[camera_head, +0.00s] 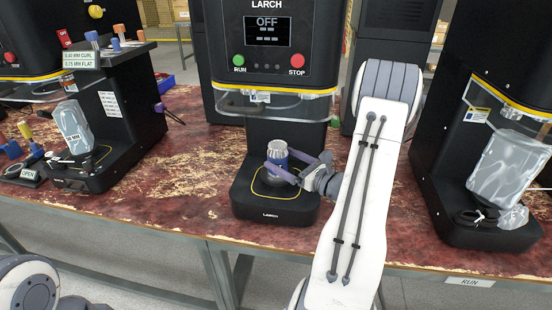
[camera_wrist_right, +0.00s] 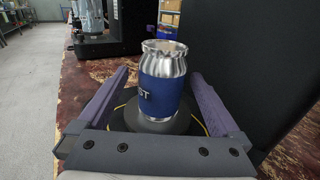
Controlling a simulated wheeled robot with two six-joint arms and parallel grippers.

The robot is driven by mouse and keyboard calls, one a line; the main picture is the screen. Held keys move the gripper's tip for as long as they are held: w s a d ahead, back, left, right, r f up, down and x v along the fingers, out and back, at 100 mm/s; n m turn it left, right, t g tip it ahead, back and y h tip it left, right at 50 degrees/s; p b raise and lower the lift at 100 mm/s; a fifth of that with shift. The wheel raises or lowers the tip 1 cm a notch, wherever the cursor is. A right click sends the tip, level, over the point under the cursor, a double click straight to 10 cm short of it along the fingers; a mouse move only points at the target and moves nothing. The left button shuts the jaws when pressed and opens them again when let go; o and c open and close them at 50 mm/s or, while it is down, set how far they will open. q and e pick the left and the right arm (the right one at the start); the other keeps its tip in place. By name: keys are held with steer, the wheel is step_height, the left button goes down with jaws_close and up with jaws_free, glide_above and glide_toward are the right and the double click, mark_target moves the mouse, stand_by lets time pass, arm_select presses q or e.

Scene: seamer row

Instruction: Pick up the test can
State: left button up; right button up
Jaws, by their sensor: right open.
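The test can (camera_head: 277,156) is a silver can with a blue band, standing upright on the round base plate of the middle machine marked LARCH (camera_head: 268,205). In the right wrist view the can (camera_wrist_right: 163,82) stands between my right gripper's two purple fingers, with part of its lettering showing. My right gripper (camera_head: 299,166) is open around the can, with a gap visible on each side in the wrist view. The can's lower part is partly hidden by a finger in the head view. My left gripper is not in view; only part of my left arm shows at the lower left.
The LARCH display (camera_head: 267,31) reads OFF, with a clear guard (camera_head: 272,104) above the can. Similar machines stand left and right, with bagged items (camera_head: 73,127) on their bases. The worn red bench (camera_head: 190,160) has free room between the left and middle machines.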

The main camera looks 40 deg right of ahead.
mark_target(270, 152)
steer(key=shift+w+a+p, duration=0.15)
steer(key=shift+w+p, duration=0.05)
steer(key=shift+w, duration=1.2)
steer(key=shift+w+a+p, duration=0.15)
steer(key=shift+w, duration=1.2)
steer(key=shift+r, duration=0.1)
steer(key=c, duration=1.4)
